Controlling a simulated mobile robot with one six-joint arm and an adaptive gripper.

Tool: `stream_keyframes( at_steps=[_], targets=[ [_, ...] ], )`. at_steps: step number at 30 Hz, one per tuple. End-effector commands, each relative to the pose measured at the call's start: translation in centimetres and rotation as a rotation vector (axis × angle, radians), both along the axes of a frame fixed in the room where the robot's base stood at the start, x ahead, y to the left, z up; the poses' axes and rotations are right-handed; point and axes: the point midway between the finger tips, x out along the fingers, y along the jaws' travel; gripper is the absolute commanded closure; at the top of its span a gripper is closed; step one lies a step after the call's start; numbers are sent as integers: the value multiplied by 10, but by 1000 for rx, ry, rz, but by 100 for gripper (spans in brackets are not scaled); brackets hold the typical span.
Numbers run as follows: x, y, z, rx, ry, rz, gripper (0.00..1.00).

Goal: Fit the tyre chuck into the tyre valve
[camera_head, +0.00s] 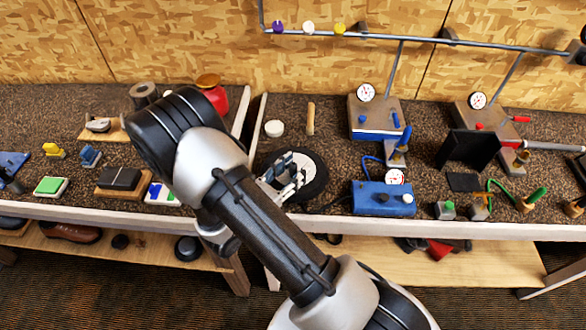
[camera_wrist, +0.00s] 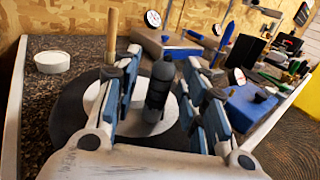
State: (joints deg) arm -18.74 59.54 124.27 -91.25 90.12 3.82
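A black tyre with a pale hub lies flat on the bench; in the head view (camera_head: 318,178) my gripper (camera_head: 290,172) is over it and hides part of it. The tyre fills the middle of the wrist view (camera_wrist: 75,120). There, a dark, narrow-topped piece (camera_wrist: 159,88) stands between the blue-padded fingers of my gripper (camera_wrist: 162,60). Gaps seem to show on both sides of it, so the fingers look open around it. I cannot tell whether this piece is the tyre chuck or the tyre valve.
A blue gauge box (camera_head: 383,199) stands right of the tyre, with a dark cord on its left. A raised pale edge (camera_wrist: 18,95) runs at the left. Another gauge unit (camera_head: 375,120) stands behind right.

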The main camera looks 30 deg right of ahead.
Motion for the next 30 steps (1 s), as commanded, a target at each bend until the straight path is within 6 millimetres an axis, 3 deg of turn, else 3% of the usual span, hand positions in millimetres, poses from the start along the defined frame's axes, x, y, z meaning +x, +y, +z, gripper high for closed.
stream_keyframes(
  at_steps=[8,11,21,30],
  targets=[
    [-1,4,0,0,0,1,61],
    [-5,16,0,0,0,5,61],
    [-29,83,0,1,-2,6,61],
    [-40,112,0,0,0,1,61]
  ],
)
